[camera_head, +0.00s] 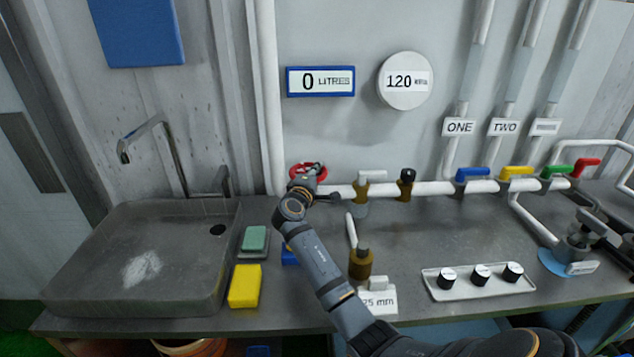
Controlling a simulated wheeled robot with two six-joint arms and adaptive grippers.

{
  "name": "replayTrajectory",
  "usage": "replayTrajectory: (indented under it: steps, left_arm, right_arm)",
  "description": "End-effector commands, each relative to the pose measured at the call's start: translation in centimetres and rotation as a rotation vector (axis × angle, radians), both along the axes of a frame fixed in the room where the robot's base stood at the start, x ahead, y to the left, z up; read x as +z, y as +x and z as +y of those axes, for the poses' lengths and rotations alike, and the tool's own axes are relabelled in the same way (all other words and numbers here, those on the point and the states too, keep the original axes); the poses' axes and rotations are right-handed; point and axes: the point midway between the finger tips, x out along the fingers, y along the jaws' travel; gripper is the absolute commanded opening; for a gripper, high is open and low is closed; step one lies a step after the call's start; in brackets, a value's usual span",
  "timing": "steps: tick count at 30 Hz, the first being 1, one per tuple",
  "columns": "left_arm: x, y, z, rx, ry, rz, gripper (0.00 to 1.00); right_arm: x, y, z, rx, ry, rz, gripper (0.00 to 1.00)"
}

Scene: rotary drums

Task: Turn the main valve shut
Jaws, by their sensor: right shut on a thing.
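A red round valve wheel (295,169), which looks like the main valve, sits on the white pipe near the wall, right of the sink. My right gripper (307,174) is at this wheel and shut on it. The gripper and wrist cover part of the wheel, so its exact angle is hard to tell. My right arm reaches up to it from the lower right, across the counter. My left gripper is not in view.
A grey sink (75,262) with a tap (150,130) stands at the left. A yellow sponge (244,286) and a green block (255,239) lie beside it. Brass fittings and blue (473,173), yellow, green and red handles line the pipe. A knob tray (450,292) stands front right.

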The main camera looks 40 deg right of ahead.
Motion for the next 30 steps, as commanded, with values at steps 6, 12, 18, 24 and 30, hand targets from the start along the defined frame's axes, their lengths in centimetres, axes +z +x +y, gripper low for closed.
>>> replayTrajectory:
  steps: [6,12,18,24,30]
  left_arm:
    - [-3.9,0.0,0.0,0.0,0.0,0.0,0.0]
    - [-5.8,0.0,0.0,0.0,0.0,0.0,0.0]
    - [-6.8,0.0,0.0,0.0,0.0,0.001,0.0]
    - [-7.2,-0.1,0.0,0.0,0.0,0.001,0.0]
    - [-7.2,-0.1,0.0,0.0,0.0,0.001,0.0]
  right_arm:
    - [-0.7,-0.4,0.3,-0.173,0.003,0.0,0.0]
    - [-0.5,-0.7,0.4,-0.297,0.001,0.0,0.0]
    - [-0.4,-1.0,0.6,-0.377,0.001,0.002,0.0]
    - [-0.2,-1.1,0.6,-0.412,0.003,0.002,0.0]
    - [-0.1,-1.1,0.6,-0.418,0.001,0.002,0.0]
